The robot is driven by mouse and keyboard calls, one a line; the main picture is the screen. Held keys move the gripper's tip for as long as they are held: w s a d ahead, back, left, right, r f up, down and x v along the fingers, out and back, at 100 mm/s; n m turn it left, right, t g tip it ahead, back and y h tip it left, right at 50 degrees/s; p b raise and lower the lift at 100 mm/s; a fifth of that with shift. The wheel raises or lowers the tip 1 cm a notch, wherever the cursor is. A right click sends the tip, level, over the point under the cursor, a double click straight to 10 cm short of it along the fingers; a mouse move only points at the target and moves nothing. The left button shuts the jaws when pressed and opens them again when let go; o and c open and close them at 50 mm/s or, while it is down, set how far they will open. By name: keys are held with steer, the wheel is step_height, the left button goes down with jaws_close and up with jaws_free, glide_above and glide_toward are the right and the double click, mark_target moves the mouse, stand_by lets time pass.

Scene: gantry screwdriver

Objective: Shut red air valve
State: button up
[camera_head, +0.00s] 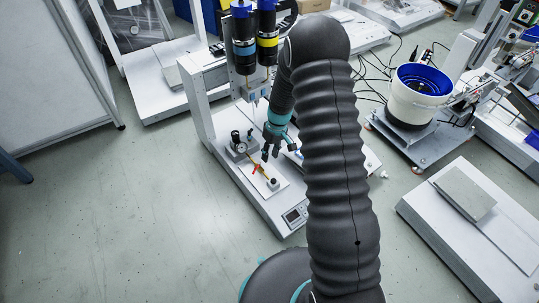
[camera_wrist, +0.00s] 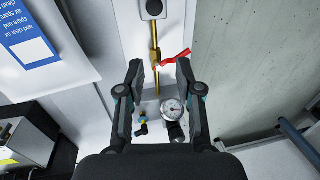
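The red air valve handle (camera_wrist: 175,59) sits on a brass pipe (camera_wrist: 154,55) in the wrist view. It slants out to the right from the pipe, rising toward its far end. In the head view the red handle (camera_head: 256,170) is small on the base plate of the gantry machine. My gripper (camera_wrist: 159,66) is open, its two fingers on either side of the brass pipe. The handle's outer end lies near the right fingertip; I cannot tell whether they touch. In the head view my gripper (camera_head: 270,153) is above the plate, close behind the handle.
A pressure gauge (camera_wrist: 173,108) and a small fitting (camera_wrist: 142,122) sit between and below the fingers. A grey block (camera_wrist: 153,9) is at the pipe's far end. The gantry's screwdrivers (camera_head: 266,35) stand behind my arm. A white bowl feeder (camera_head: 418,95) is at right.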

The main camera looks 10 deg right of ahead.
step_height(320, 180, up, 9)
steer(key=d+p, duration=0.1)
steer(key=p, duration=0.3)
steer(key=shift+s+d+f, duration=0.2)
steer(key=shift+s+d, duration=0.05)
steer(key=shift+d, duration=0.05)
stand_by(0.5)
steer(key=shift+f, duration=0.1)
stand_by(0.5)
step_height(320, 180, up, 12)
steer(key=w+d, duration=0.1)
steer(key=d, duration=0.1)
stand_by(0.5)
